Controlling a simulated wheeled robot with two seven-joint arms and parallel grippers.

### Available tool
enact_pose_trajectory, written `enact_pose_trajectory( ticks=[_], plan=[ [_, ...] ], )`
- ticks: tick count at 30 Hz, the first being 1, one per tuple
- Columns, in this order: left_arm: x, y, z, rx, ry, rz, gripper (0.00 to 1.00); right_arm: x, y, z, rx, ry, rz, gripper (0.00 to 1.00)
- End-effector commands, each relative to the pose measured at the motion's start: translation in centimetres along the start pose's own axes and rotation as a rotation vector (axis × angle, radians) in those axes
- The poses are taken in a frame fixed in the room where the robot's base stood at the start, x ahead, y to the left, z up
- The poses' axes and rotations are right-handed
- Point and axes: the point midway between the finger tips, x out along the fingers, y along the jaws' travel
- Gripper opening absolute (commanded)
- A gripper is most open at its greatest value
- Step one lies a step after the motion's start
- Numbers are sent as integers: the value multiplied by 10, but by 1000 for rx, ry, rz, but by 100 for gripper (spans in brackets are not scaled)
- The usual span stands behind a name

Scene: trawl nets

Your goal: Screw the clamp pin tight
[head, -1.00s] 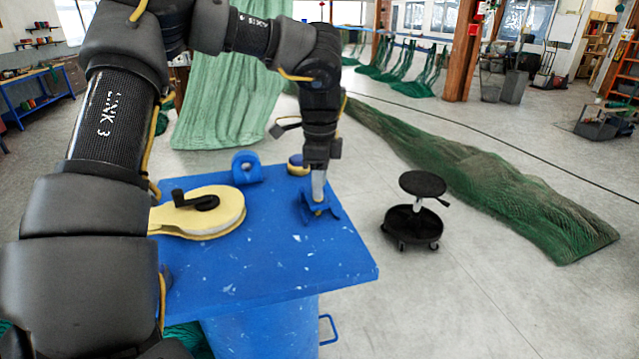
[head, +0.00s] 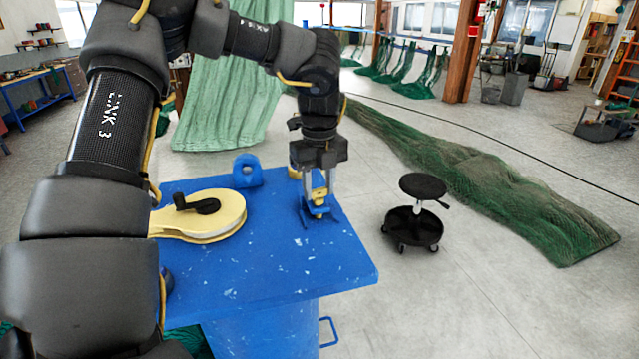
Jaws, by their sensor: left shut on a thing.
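A small blue clamp (head: 305,215) stands near the right rear part of the blue table (head: 270,270). A small yellow piece, seemingly the clamp pin (head: 319,210), shows at its top between my fingertips. My left gripper (head: 319,205) points straight down over the clamp and is shut on the pin. Its two pale fingers stand on either side, hiding part of the clamp. I cannot tell how far the pin is screwed in. My right gripper is not in view.
A yellow reel with a black crank (head: 200,206) lies on the table left of the clamp. A yellow object (head: 293,173) is partly hidden by my gripper. A black wheeled stool (head: 423,187) stands right of the table.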

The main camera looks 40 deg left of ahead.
Motion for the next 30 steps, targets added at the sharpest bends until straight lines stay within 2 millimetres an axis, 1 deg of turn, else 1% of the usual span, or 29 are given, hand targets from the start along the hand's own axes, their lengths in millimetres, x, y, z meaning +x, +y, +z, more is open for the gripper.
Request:
enact_pose_trajectory(
  ticks=[1,30],
  plan=[
    [-4,-1,1,43,-4,-7,15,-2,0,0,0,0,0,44],
    [-6,0,3,963,-12,-7,15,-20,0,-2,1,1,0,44]
  ],
)
